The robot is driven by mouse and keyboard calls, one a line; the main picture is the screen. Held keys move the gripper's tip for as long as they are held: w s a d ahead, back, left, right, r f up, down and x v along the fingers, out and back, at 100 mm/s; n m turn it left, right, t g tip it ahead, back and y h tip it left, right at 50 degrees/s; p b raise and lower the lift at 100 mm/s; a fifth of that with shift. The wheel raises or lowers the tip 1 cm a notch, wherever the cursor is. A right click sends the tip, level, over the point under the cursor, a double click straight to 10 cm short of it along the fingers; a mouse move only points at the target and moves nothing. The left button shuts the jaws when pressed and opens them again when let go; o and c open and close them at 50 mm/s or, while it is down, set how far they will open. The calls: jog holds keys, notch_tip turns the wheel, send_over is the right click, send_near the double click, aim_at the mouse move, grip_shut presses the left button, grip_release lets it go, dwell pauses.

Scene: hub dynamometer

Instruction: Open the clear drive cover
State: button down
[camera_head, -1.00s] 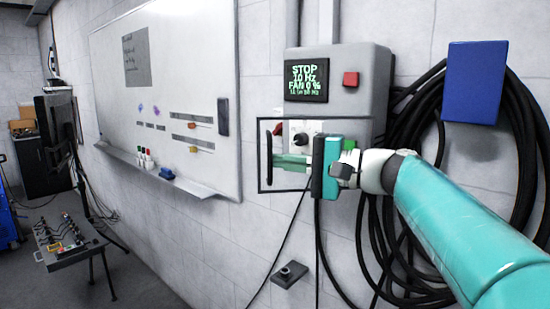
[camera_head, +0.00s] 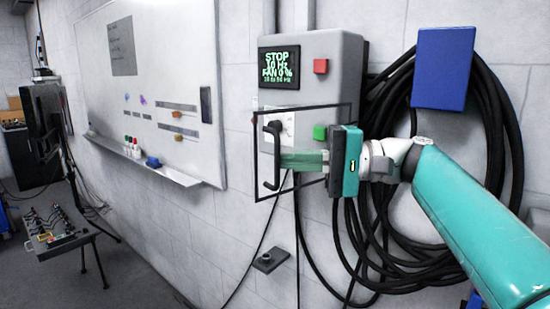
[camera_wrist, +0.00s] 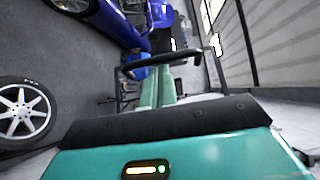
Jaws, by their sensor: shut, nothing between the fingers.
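The clear drive cover (camera_head: 322,106) is a transparent panel in a thin dark frame on the front of the grey drive box (camera_head: 337,75). Its left edge looks taller than its right, so it stands at an angle, left side outward. A black bar handle (camera_head: 271,156) is at its left side. My gripper (camera_head: 284,161) is shut and empty, its green fingers pointing left, with the tips at the handle. In the wrist view the handle (camera_wrist: 190,57) crosses just beyond the fingertips (camera_wrist: 160,72). I cannot tell whether they touch.
The box has a display (camera_head: 279,67), a red button (camera_head: 320,66), a green button (camera_head: 320,133) and a dark knob (camera_head: 276,128). Coiled black cables (camera_head: 490,120) and a blue box (camera_head: 443,68) are at right. A whiteboard (camera_head: 150,70) is at left.

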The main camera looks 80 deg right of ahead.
jog(key=shift+s+a, duration=0.2)
jog(key=shift+s, duration=0.8)
jog(key=shift+s+a, duration=0.15)
jog(key=shift+s, duration=0.85)
jog(key=shift+s, duration=0.1)
